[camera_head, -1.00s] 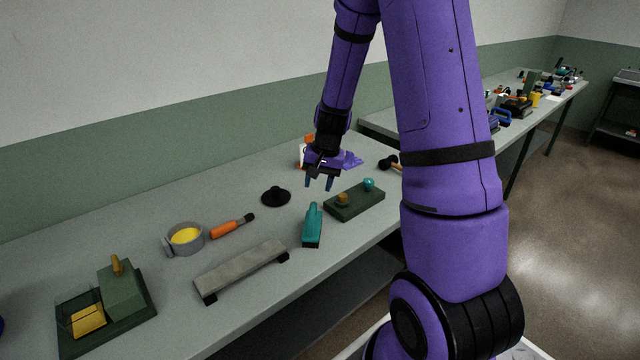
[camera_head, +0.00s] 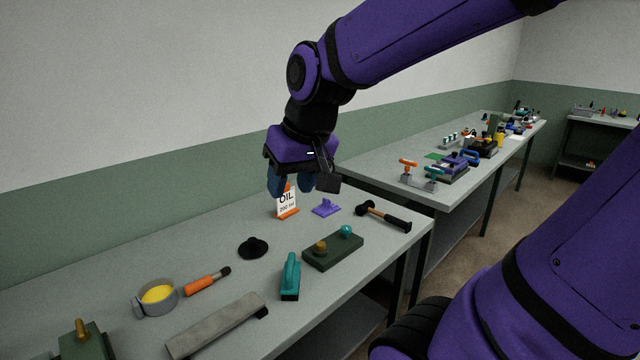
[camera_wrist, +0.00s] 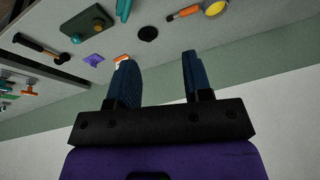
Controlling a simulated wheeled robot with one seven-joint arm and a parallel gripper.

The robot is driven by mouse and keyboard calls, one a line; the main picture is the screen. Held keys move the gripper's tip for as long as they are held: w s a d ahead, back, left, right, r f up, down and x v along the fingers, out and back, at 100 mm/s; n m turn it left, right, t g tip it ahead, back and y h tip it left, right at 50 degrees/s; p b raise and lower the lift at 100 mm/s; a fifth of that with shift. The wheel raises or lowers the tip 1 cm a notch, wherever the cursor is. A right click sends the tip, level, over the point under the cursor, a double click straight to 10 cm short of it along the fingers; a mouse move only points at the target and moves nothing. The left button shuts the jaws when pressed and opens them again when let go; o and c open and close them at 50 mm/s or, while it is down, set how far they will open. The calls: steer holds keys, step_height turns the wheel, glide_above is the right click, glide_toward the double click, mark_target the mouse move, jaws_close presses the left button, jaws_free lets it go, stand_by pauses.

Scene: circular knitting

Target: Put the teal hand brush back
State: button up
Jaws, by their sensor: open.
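My gripper (camera_head: 290,188) is raised above the back of the bench, over the white and orange OIL sign (camera_head: 287,203). Its two blue fingers are apart with nothing between them, also in the wrist view (camera_wrist: 160,72). The brush is apart from the gripper, nearer the front.
The green block (camera_head: 333,252), a black domed piece (camera_head: 253,248), an orange-handled tool (camera_head: 202,284), a cup of yellow stuff (camera_head: 156,297), a grey bar (camera_head: 215,328), a purple piece (camera_head: 326,207) and a mallet (camera_head: 384,216) are on the bench. Another bench extends at the right.

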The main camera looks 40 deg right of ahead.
steer(key=s+a+r+n+t, duration=0.1)
steer(key=s+r, duration=0.1)
steer(key=s, duration=0.6)
steer(key=shift+s+a+r+n+h, duration=0.2)
steer(key=shift+s+r+n+h, duration=0.1)
steer(key=shift+r+n, duration=0.1)
